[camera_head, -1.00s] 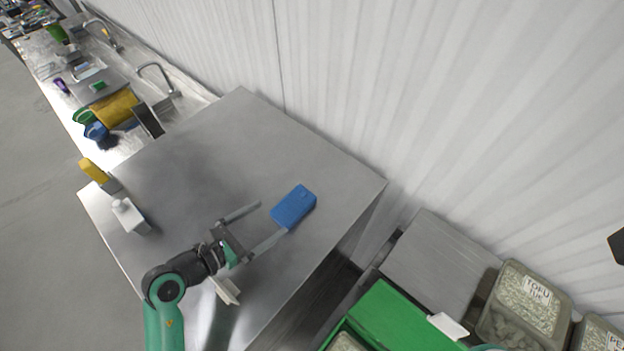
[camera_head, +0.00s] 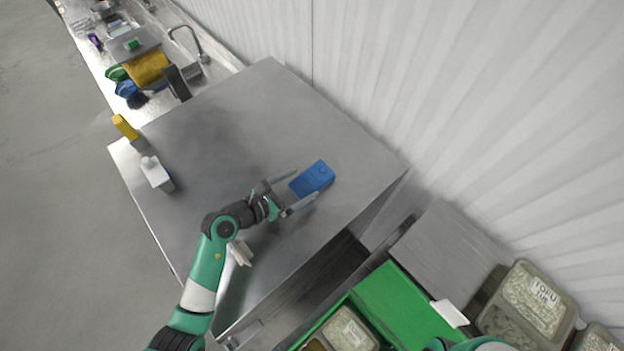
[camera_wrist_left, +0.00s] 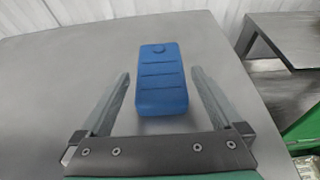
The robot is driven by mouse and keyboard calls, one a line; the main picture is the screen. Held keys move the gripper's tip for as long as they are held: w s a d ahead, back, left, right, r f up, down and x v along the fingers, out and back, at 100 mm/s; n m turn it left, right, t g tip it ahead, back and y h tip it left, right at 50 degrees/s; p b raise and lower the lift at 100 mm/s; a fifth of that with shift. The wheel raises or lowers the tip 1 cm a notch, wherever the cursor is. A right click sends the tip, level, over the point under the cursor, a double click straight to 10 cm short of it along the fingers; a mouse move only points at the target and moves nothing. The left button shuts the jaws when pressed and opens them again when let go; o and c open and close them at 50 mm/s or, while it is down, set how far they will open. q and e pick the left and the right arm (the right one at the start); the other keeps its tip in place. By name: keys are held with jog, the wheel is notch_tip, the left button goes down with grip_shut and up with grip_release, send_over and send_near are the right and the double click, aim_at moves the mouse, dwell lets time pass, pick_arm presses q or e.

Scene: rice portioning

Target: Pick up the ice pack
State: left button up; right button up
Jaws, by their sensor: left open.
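The blue ice pack (camera_head: 314,178) lies flat on the steel table (camera_head: 200,140), towards its right edge. My left gripper (camera_head: 305,188) is open, with its fingers reaching on either side of the pack's near end. In the left wrist view the ice pack (camera_wrist_left: 161,80) sits between the two open fingers (camera_wrist_left: 162,88), with a gap on both sides, and its far end extends past the fingertips. My right gripper does not show; only a bit of green at the bottom edge may be my right arm.
A small white object (camera_head: 240,252) is by my left arm. The table's middle is clear.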

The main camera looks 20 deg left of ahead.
aim_at(305, 185)
pick_arm(q)
jog(key=x, duration=0.2)
jog(key=shift+w+d+f, duration=0.1)
jog(key=shift+w+d, duration=0.05)
jog(key=shift+w, duration=0.15)
jog(key=c, duration=1.5)
jog(key=shift+r, duration=0.55)
jog(key=r, duration=0.3)
jog(key=shift+s, duration=0.3)
jog(key=s+r, duration=0.3)
jog(key=s, duration=0.1)
jog(key=s+d+r, duration=0.1)
jog(key=s+r, duration=0.2)
jog(key=s, duration=0.1)
jog(key=s+d+r, duration=0.1)
jog(key=s+r, duration=0.2)
jog(key=s, duration=0.2)
jog(key=shift+s, duration=0.15)
